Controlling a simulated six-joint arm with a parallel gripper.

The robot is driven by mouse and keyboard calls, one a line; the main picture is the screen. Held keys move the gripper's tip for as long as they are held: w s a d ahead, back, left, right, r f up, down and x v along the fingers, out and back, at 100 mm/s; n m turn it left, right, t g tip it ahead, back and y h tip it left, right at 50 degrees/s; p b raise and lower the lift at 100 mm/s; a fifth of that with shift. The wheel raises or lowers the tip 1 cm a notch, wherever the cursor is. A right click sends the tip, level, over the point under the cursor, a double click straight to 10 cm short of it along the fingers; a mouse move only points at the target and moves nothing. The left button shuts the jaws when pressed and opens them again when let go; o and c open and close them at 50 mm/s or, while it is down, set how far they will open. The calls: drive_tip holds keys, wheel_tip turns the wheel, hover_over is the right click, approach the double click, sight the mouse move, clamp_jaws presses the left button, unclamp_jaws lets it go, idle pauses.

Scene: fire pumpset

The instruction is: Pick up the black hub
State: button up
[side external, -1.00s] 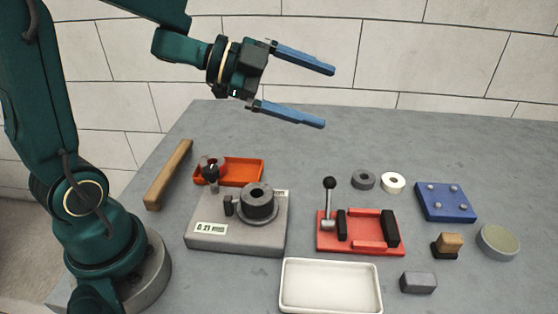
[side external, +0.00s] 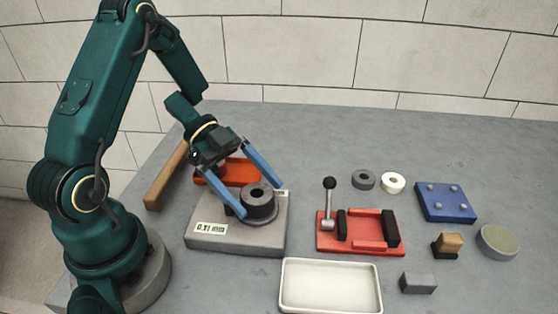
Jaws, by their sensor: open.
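The black hub (side external: 259,207) is a dark thick ring with a central hole. It sits on the grey block-shaped fixture (side external: 240,236), which carries a small display label on its front. My gripper (side external: 260,198) has two blue fingers, open and pointing down toward the hub. One fingertip is at the hub's left front and the other at its right back. I cannot tell whether either finger touches it.
An orange tray (side external: 238,166) lies behind the fixture, partly hidden by my gripper. A wooden bar (side external: 165,178) is at the left. A red clamp fixture (side external: 361,247) with an upright lever stands right, a white tray (side external: 331,308) in front. Two rings, a blue plate and small blocks lie further right.

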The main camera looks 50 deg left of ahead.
drive_tip(key=shift+w+d+f, duration=0.1)
drive_tip(key=shift+d+f, duration=0.15)
drive_tip(key=shift+d, duration=0.25)
clamp_jaws()
drive_tip(key=shift+r, duration=0.1)
